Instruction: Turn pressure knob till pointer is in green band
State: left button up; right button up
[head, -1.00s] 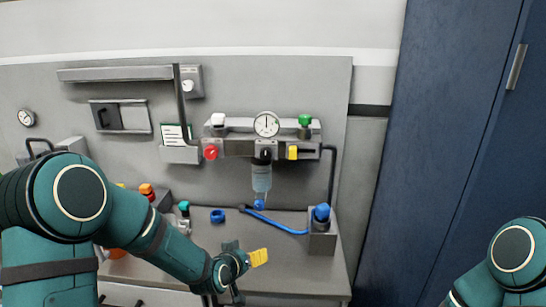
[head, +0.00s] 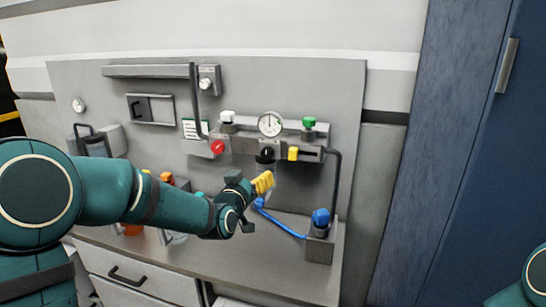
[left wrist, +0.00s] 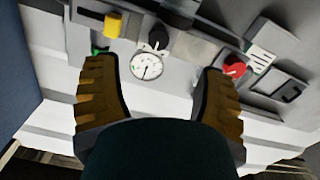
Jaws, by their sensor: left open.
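The round white pressure gauge (head: 270,124) sits in the middle of the wall-mounted unit. In the left wrist view, which is upside down, the gauge (left wrist: 146,68) and black knob (left wrist: 158,38) show between and beyond my fingers. My left gripper (head: 264,183) is open and empty, below the black knob and apart from it; its yellow-padded fingers (left wrist: 156,68) are spread. My right gripper is outside the views.
A red knob (head: 217,147), a yellow part (head: 293,153) and a green-topped knob (head: 309,123) flank the gauge. A blue hose (head: 283,229) runs to a blue-capped block (head: 321,218) on the bench (head: 250,268). A blue cabinet (head: 470,150) stands at right.

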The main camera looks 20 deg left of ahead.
aim_at(266, 155)
pick_arm(q)
jog(key=w, duration=0.9)
jog(key=w+r+p, duration=0.1)
jog(key=w, duration=0.3)
jog(key=shift+w+d+r, duration=0.1)
jog(key=shift+w, duration=0.3)
jog(key=c, duration=1.2)
